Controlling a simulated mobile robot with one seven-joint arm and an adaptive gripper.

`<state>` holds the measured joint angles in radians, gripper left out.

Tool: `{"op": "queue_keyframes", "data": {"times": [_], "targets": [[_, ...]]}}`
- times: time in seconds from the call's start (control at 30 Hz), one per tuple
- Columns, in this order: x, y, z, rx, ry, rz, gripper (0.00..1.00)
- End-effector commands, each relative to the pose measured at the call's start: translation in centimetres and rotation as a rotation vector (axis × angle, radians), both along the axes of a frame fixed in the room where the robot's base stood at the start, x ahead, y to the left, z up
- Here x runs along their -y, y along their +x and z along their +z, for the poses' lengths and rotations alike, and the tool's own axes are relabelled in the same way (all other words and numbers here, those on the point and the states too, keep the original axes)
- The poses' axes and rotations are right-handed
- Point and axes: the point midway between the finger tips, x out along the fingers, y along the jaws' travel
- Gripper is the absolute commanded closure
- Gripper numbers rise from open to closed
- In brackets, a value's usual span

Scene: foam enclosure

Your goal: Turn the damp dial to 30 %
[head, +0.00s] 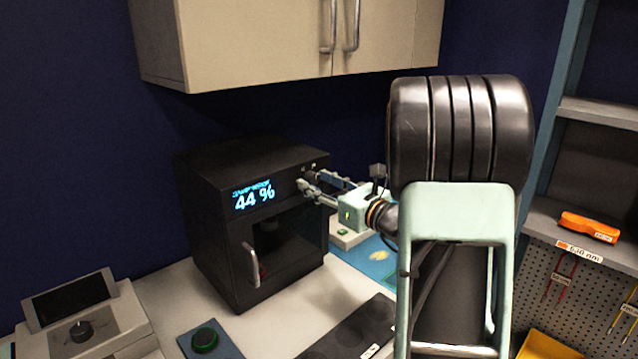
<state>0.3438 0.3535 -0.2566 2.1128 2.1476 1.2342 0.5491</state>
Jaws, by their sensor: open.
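The black box-shaped chamber (222,228) stands on the white bench, with a door window and a silver handle on its front. Its lit blue display (253,196) reads 44 %; the small line above the number is too blurred to read. My gripper (311,182) is open at the upper right of the chamber's front, its fingertips close to the panel right of the display. The damp dial cannot be made out; the fingers cover that part of the panel. I cannot tell whether they touch anything there.
A grey device with a black knob (81,330) and a dark screen stands at the lower left. A green round button (205,339) sits on a dark plate in front. Wall cupboards (270,45) hang above the chamber. An orange tool (589,227) lies on the right shelf.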

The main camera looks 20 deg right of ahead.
Motion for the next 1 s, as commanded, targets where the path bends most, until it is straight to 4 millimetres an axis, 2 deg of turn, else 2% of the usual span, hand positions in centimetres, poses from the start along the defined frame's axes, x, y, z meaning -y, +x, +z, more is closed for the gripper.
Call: {"op": "queue_keyframes", "data": {"times": [0.03,0.4,0.67,1.0], "targets": [[0.01,-0.02,-0.01,0.000,0.000,0.000,0.61],[0.02,-0.05,-0.01,-0.001,0.000,0.000,1.00],[0.01,-0.05,-0.26,0.008,-0.021,0.000,1.00],[0.06,-0.07,-0.82,0.078,-0.183,0.000,1.00]]}}
